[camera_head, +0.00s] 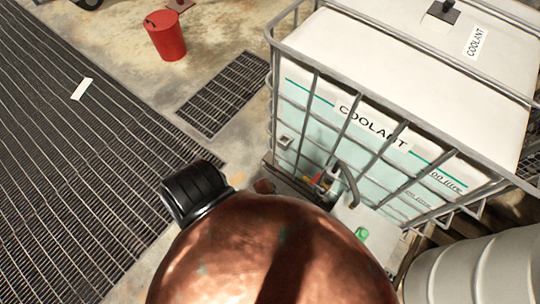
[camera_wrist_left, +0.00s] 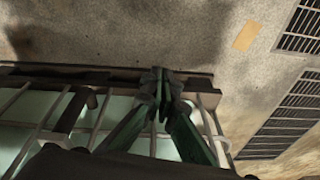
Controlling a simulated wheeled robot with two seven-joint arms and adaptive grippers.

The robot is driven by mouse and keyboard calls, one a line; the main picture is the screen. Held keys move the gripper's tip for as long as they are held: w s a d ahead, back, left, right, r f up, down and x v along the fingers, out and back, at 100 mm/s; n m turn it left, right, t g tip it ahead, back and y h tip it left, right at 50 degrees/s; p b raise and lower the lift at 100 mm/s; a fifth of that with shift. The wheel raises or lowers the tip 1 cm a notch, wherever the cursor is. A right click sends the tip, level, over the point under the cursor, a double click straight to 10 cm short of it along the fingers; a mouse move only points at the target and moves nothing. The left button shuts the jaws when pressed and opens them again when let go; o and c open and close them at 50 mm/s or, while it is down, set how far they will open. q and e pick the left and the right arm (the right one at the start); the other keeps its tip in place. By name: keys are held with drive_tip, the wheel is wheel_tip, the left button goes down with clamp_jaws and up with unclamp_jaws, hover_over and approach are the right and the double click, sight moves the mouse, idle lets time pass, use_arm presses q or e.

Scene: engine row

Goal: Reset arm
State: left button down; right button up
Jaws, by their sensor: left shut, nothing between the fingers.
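My left gripper (camera_wrist_left: 160,80) shows in the left wrist view. Its two dark green fingers meet at the tips, shut with nothing between them. The tips appear in front of the grey bars and brown base rail (camera_wrist_left: 95,78) of a caged tank; I cannot tell whether they touch. In the head view I cannot make out the left gripper, as the bottom middle is blocked from sight. My right gripper is in neither view.
A caged white coolant tank (camera_head: 425,55) fills the upper right of the head view. A pale ribbed drum (camera_head: 480,270) stands at lower right. A red bucket (camera_head: 166,37) stands at upper left. Floor grates (camera_head: 70,150) lie at left, with bare concrete (camera_head: 115,30) beyond.

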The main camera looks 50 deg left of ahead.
use_arm(q)
drive_tip(key=shift+s+f, duration=0.15)
drive_tip(key=shift+f, duration=0.05)
idle(0.5)
drive_tip(key=s+d+f+m, duration=0.1)
drive_tip(key=s+f, duration=0.4)
drive_tip(key=s, duration=0.8)
drive_tip(key=s+d+f+m+g, duration=0.1)
drive_tip(key=s+f, duration=0.4)
drive_tip(key=s, duration=0.8)
drive_tip(key=shift+s+d+f, duration=0.15)
